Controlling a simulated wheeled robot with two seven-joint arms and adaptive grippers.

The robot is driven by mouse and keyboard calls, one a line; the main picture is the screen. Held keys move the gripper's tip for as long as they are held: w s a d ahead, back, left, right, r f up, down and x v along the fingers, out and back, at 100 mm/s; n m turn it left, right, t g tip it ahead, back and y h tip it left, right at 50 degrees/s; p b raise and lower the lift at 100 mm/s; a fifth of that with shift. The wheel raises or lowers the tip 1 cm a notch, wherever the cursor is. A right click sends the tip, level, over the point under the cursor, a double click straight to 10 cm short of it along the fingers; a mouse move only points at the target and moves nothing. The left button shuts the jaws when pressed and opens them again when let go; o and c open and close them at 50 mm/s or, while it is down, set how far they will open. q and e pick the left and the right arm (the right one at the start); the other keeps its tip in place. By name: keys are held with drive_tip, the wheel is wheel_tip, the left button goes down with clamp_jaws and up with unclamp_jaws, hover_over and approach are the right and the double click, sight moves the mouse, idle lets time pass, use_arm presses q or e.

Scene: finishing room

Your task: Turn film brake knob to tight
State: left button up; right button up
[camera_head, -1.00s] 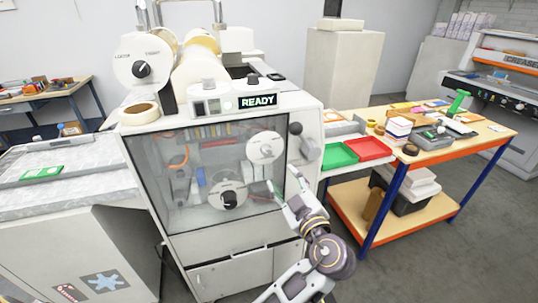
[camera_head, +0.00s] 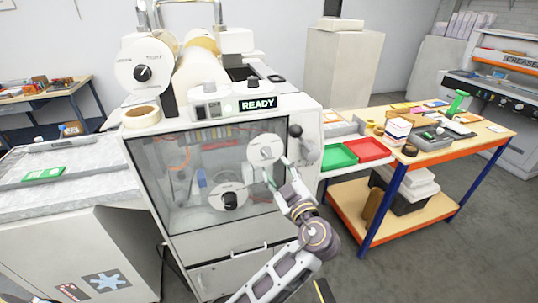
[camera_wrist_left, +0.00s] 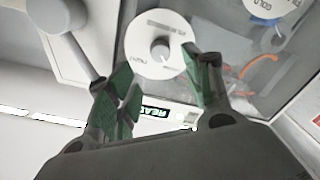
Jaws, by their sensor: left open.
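The film brake knob appears to be the black knob (camera_head: 143,73) on a white round dial at the machine's upper left; the lettering at its right looks like TIGHT. My left gripper (camera_head: 275,170) is in front of the machine's window, well below and right of that knob. It is by a different white dial with a pale knob (camera_head: 265,150). In the left wrist view my open, empty left gripper (camera_wrist_left: 165,78) has this pale knob (camera_wrist_left: 160,48) beyond its fingertips, apart from them. My right gripper is out of view.
A lower dial with a black knob (camera_head: 230,200) sits on the window. A dark ball-ended lever (camera_head: 295,131) is at the machine's right edge. A lit READY sign (camera_head: 257,103) is above the window. A workbench with green (camera_head: 337,155) and red trays stands at right.

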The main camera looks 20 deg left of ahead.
sight(268, 156)
use_arm(q)
drive_tip(key=p+x, duration=0.2)
drive_tip(key=x, duration=0.5)
drive_tip(key=shift+w+a+r, duration=0.1)
drive_tip(key=shift+w+a, duration=0.1)
drive_tip(key=shift+w, duration=0.05)
drive_tip(key=shift+w+a, duration=0.35)
drive_tip(key=shift+w, duration=0.1)
drive_tip(key=shift+w+p, duration=0.1)
drive_tip(key=shift+p, duration=0.2)
drive_tip(key=shift+c, duration=0.4)
drive_tip(key=c, duration=1)
